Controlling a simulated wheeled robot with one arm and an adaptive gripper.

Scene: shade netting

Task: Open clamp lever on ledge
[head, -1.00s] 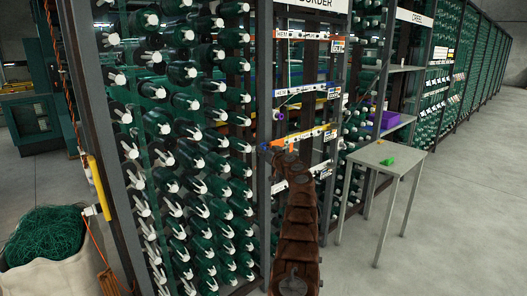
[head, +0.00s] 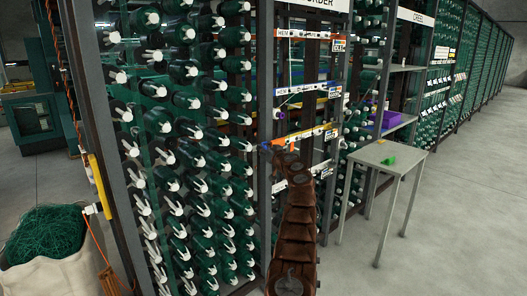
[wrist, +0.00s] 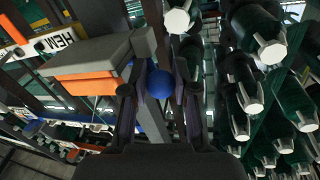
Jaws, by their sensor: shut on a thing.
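A round blue knob (wrist: 160,83) sits between the two fingertips of my gripper (wrist: 158,92) in the wrist view. The fingers are shut on it, one on each side. A grey clamp body with an orange lower face (wrist: 88,83) lies just left of the knob. In the head view, my gripper (head: 272,148) is at the left end of an orange-and-white ledge (head: 305,135) on the rack. The clamp is small there, and my arm partly hides the area. How the lever joins the knob is hard to make out.
Many green spools with white ends (head: 190,130) fill the rack close to the left of my gripper. A rack post (head: 264,90) stands beside it. Open floor lies further right.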

